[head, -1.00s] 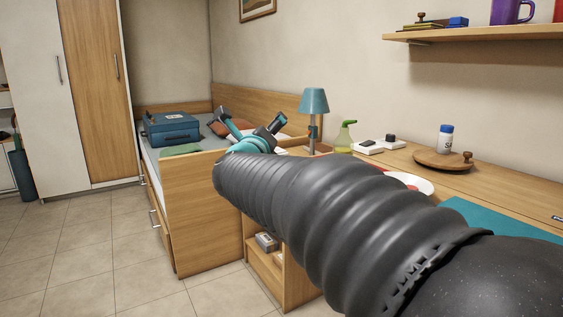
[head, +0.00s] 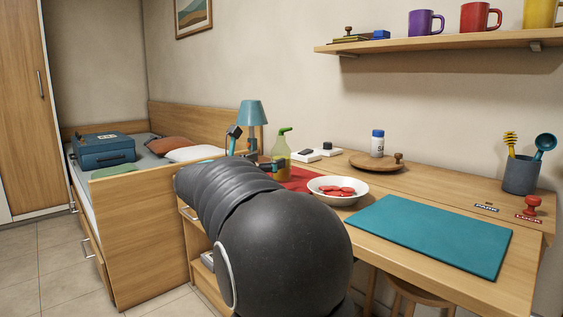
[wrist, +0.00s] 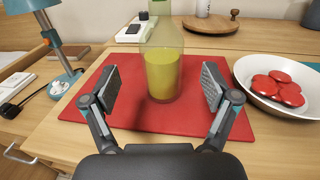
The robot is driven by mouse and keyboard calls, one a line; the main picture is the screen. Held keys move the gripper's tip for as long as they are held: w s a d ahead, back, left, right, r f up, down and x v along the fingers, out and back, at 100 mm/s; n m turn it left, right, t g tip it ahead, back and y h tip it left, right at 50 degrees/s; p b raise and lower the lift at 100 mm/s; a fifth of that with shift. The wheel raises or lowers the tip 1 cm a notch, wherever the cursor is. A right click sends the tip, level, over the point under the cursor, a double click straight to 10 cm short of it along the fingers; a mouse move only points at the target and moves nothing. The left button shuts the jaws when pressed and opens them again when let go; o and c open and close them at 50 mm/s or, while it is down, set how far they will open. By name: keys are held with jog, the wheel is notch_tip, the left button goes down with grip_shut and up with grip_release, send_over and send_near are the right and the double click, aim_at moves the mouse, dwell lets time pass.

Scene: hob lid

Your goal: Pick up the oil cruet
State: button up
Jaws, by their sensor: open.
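The oil cruet (wrist: 162,62) is a clear bottle with yellow-green oil, standing upright on a red mat (wrist: 133,116) in the wrist view. It also shows with its green top in the head view (head: 281,160). My gripper (wrist: 160,88) is open, with one pad on each side of the cruet and a gap on both sides. The pads look nearer to the camera than the cruet, and I cannot tell how far they reach around it. In the head view my gripper (head: 256,155) is partly hidden behind my arm.
A white bowl of red discs (head: 338,191) is right of the cruet. A teal lamp (wrist: 60,45) stands to the left. A round wooden board (head: 358,163) with a white bottle (head: 377,145) is behind. A teal mat (head: 432,236) covers the desk at right.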

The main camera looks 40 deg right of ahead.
aim_at(275, 154)
jog(key=shift+r+x, duration=0.2)
jog(key=shift+x, duration=1.35)
jog(key=shift+r+x, duration=0.2)
jog(key=shift+x, duration=1.35)
jog(key=shift+s, duration=0.1)
jog(key=c, duration=1.5)
jog(key=shift+c, duration=0.2)
jog(key=shift+r, duration=0.1)
